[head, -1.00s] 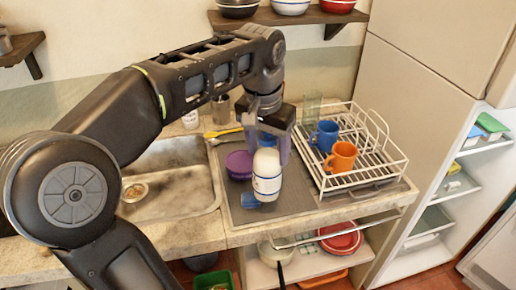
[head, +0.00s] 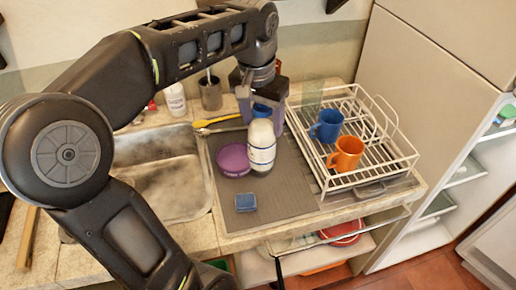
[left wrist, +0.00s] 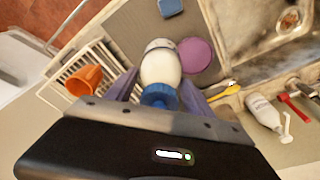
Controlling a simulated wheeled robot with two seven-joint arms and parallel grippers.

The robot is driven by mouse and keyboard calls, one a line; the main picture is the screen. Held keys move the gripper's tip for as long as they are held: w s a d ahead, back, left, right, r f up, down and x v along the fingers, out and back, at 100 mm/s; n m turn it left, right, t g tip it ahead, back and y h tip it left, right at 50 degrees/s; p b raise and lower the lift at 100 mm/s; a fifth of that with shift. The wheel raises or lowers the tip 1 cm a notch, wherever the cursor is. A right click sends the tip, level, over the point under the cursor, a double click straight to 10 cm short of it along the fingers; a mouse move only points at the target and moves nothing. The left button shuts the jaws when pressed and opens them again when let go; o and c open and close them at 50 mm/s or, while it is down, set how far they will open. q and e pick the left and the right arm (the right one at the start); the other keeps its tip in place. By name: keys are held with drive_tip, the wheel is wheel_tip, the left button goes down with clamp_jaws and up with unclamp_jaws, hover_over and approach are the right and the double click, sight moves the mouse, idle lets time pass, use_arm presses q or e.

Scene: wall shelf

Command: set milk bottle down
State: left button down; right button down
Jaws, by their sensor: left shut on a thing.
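The milk bottle (head: 262,147) is white with a blue cap and stands roughly upright at the dark drying mat (head: 275,200), right beside a purple bowl (head: 233,160). My left gripper (head: 265,115) is shut on the bottle near its cap, coming from above and behind. In the left wrist view the bottle (left wrist: 160,66) sits between the purple-grey fingers, its blue cap nearest the camera. I cannot tell whether its base touches the mat. My right gripper is not in view.
A blue sponge (head: 246,202) lies on the front of the mat. A white dish rack (head: 385,160) with a blue mug (head: 326,126) and an orange mug (head: 346,154) stands to the right. The sink (head: 165,170) is to the left. The mat's front right is clear.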

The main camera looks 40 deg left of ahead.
sight(259, 111)
use_arm(q)
drive_tip(key=shift+f, duration=2.05)
drive_tip(key=shift+f+p, duration=0.35)
drive_tip(key=shift+f, duration=1.65)
drive_tip(key=shift+c, duration=1.9)
unclamp_jaws()
drive_tip(key=r, duration=0.4)
drive_tip(key=s+r, duration=0.1)
drive_tip(key=r, duration=0.3)
drive_tip(key=s+r, duration=0.1)
drive_tip(key=r, duration=0.3)
drive_tip(key=shift+d+b, duration=0.2)
drive_tip(key=shift+b, duration=0.15)
drive_tip(key=shift+w, duration=0.1)
